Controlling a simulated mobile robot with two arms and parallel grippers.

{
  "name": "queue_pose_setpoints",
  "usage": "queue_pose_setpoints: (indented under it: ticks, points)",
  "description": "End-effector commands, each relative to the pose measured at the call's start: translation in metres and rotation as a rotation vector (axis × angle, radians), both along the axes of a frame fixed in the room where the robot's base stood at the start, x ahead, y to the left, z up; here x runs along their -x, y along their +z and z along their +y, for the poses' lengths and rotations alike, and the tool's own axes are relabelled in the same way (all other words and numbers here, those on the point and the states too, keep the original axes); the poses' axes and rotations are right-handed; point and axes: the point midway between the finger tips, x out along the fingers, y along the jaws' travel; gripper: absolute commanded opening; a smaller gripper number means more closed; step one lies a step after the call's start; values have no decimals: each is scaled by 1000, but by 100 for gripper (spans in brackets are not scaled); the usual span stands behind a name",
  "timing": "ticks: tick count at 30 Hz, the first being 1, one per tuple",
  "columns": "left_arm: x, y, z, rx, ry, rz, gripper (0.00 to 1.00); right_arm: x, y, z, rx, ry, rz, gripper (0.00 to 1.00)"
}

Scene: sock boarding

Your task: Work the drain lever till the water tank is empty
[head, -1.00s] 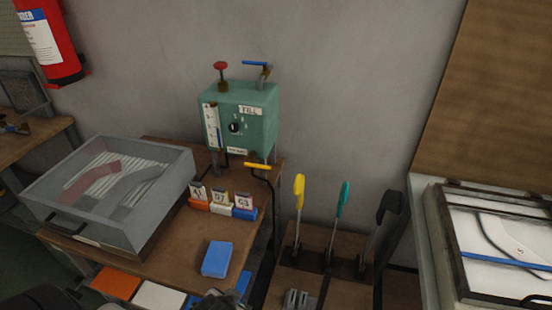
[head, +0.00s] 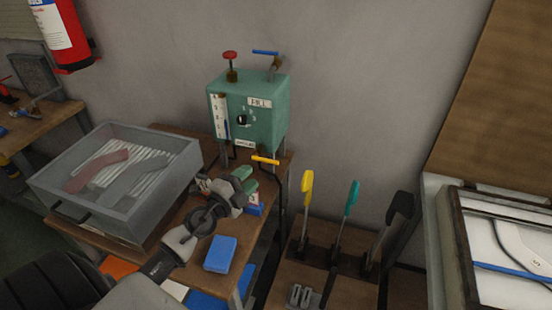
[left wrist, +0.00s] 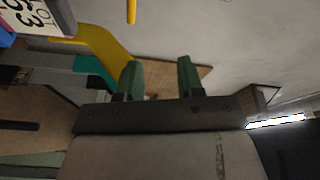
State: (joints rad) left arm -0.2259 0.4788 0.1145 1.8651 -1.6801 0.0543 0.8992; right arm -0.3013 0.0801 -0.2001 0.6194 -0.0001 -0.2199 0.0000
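The water tank (head: 268,120) is a green box with a FILL label, standing at the back of the wooden table against the wall. A white gauge strip (head: 220,112) is on its left front, with a blue part low down; the exact level is too small to read. The yellow drain lever (head: 265,160) sticks out sideways below the tank. Its end seems to show at the top of the left wrist view (left wrist: 131,10). My left gripper (head: 247,180) is below and left of the lever, apart from it. Its green fingers (left wrist: 159,80) are spread with nothing between them. My right gripper is out of view.
A grey tray box (head: 75,207) stands on the table at left; a blue block (head: 221,254) lies near the front edge. Numbered cards are mostly hidden behind my left gripper. Yellow (head: 306,195), teal (head: 351,198) and black (head: 402,205) tall levers stand to the right.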

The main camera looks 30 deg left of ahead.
Motion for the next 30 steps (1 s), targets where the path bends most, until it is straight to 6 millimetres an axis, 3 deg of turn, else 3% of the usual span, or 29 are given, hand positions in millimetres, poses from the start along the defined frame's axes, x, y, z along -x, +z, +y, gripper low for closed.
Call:
queue_pose_setpoints:
  ticks: [3,9,14,24,30]
  points:
    - [-10,-10,13,-148,-69,106,38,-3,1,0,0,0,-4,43]
    - [-17,-22,26,-242,-94,206,38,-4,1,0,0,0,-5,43]
    - [-33,-24,24,-245,-95,208,38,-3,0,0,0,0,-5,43]
    - [-93,-36,14,-246,-95,206,38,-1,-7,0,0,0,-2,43]
    - [-114,-41,10,-245,-95,208,38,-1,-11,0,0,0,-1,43]
